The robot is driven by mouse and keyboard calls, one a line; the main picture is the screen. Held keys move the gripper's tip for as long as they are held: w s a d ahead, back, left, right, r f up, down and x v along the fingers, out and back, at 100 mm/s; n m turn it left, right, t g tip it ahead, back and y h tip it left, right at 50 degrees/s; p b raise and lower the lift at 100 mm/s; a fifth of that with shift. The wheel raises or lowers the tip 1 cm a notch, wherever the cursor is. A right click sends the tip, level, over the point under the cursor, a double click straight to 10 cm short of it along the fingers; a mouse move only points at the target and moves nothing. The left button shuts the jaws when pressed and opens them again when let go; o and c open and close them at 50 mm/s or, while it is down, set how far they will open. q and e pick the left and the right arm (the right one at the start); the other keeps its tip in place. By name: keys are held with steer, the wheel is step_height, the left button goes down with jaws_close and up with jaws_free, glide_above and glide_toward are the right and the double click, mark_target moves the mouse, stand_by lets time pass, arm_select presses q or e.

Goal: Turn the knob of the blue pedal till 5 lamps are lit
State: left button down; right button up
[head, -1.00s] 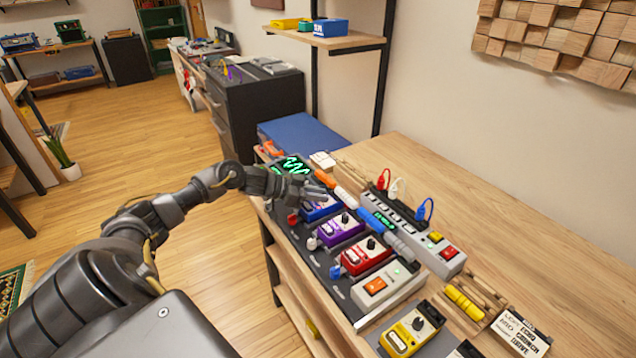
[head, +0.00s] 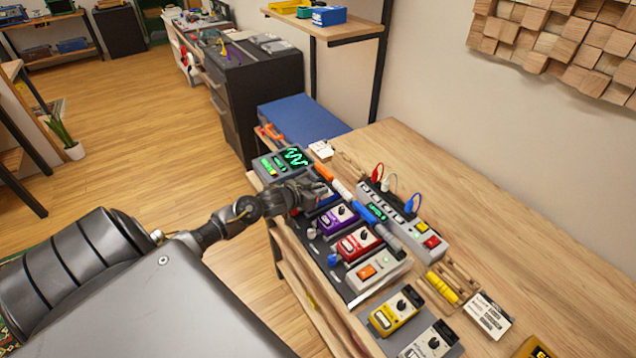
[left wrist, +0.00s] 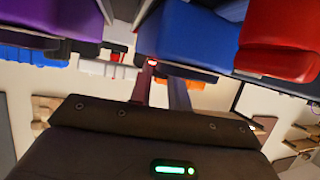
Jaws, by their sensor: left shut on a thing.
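The blue pedal (left wrist: 190,38) fills the upper middle of the left wrist view. In the head view it is mostly hidden under my left gripper (head: 318,191), with only slivers of blue showing. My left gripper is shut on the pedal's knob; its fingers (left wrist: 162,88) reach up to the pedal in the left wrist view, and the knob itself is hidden. A grey meter box (head: 268,172) behind the gripper has a green wave screen and small green and yellow lit bars, too small to count. My right gripper is not in view.
The purple pedal (head: 336,218), red pedal (head: 358,243) and a grey switch box (head: 378,271) stand in a row nearer me. A power strip (head: 425,238) with plugs and orange and blue marker-like sticks lie close on the right.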

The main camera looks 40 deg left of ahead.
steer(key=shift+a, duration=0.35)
arm_select(q)
steer(key=c, duration=1.6)
jaws_free()
steer(key=shift+s, duration=0.2)
steer(key=b+v, duration=0.1)
steer(key=v, duration=0.7)
steer(key=shift+s+r, duration=0.15)
steer(key=shift+s, duration=0.2)
steer(key=shift+v, duration=0.8)
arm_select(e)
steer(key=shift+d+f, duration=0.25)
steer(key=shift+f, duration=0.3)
arm_select(q)
steer(key=shift+r, duration=0.1)
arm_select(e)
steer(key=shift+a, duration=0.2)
